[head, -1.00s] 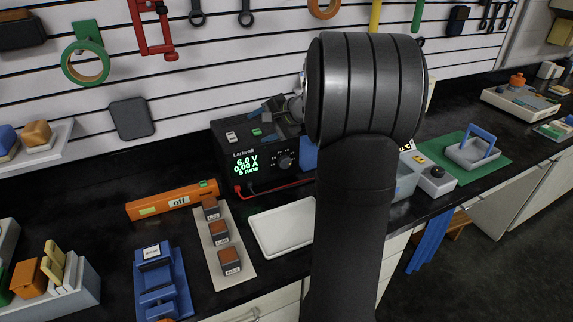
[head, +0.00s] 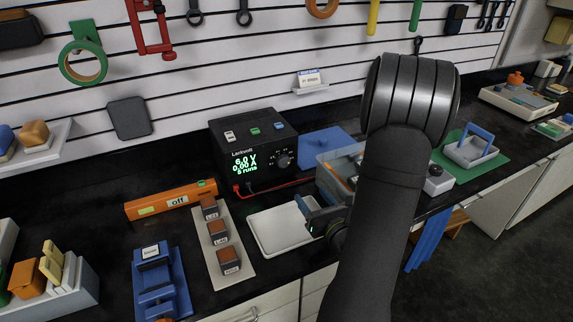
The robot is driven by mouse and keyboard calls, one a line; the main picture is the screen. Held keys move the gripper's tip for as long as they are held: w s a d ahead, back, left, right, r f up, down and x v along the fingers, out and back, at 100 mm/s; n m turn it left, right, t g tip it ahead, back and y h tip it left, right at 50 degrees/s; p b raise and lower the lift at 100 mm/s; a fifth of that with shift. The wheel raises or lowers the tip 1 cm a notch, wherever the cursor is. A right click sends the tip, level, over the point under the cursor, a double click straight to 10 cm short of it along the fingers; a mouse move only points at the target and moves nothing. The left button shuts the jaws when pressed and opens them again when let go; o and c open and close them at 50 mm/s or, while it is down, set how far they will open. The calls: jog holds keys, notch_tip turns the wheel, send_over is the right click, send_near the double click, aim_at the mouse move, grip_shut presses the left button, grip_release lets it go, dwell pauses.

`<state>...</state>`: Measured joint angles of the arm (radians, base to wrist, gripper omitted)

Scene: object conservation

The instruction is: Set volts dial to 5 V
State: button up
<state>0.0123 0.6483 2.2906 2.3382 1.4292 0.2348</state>
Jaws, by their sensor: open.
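The black power supply (head: 234,142), marked Lackvolt, stands against the back wall. Its green display (head: 244,165) reads 6.0 V and 0.00 A, with a runs count below. The round black volts dial (head: 284,161) is on the right of its front face, with small marks around it; its pointer is too small to read. My gripper (head: 309,213) is open and empty over the right side of the white tray, in front of and below the dial, apart from it. My arm partly hides the gripper.
A red lead (head: 285,186) runs from the supply along the bench. A clear bin (head: 340,160) and a blue box (head: 325,141) stand to its right. The white tray (head: 262,236) is empty. An orange bar marked off (head: 165,201) and a strip of brown blocks (head: 218,231) lie left.

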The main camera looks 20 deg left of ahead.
aim_at(284, 163)
jog(key=x, duration=1.7)
jog(key=shift+f, duration=0.1)
jog(key=c, duration=1)
jog(key=shift+o, duration=0.2)
jog(key=shift+n, duration=0.4)
jog(key=n, duration=0.3)
jog(key=shift+s+a, duration=0.1)
jog(key=shift+n, duration=2)
